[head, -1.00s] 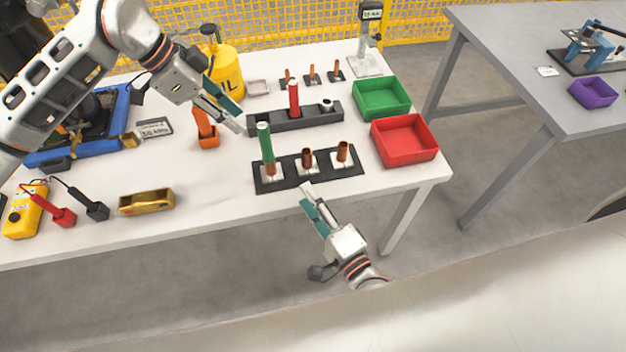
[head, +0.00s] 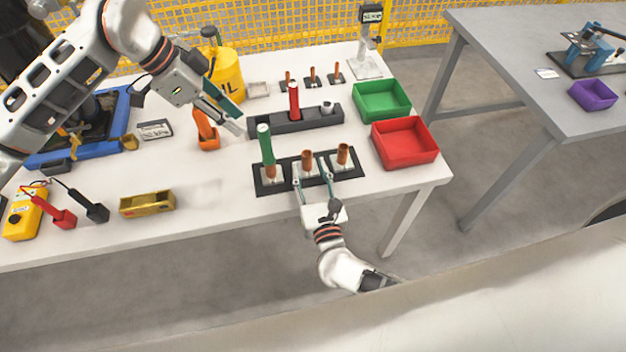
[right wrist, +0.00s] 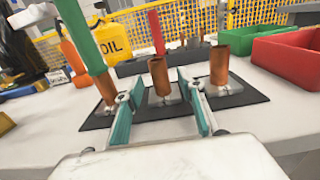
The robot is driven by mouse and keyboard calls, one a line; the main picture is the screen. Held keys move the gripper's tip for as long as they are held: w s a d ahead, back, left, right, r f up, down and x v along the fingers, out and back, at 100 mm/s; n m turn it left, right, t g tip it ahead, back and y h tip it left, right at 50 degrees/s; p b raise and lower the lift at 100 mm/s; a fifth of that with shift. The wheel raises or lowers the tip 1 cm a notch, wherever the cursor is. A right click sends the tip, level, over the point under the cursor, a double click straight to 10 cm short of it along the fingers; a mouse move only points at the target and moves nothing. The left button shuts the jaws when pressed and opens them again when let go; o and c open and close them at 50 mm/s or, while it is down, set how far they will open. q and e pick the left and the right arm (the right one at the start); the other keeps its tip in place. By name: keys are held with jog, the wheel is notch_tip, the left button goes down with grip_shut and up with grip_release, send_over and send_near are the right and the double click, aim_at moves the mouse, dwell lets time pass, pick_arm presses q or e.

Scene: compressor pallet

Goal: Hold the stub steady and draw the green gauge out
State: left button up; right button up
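The green gauge (head: 266,147) stands upright in the left copper stub (head: 271,172) on the black stub plate (head: 347,184). It also shows in the right wrist view (right wrist: 80,35), rising from its stub (right wrist: 105,88). My right gripper (head: 313,176) is open at the plate's front edge. Its fingers point at the middle stub (head: 307,161); in the right wrist view this stub (right wrist: 160,78) shows between and beyond the fingertips, with no clear contact. My left gripper (head: 238,122) hangs behind and left of the green gauge, apart from it. Its finger gap is unclear.
A red gauge (head: 294,100) stands in a dark rack (head: 265,125) behind the plate. A green bin (head: 382,100) and a red bin (head: 405,142) sit right. An orange tool (head: 206,130) stands near my left gripper.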

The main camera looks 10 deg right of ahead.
aim_at(309, 165)
jog(key=shift+w, duration=1.8)
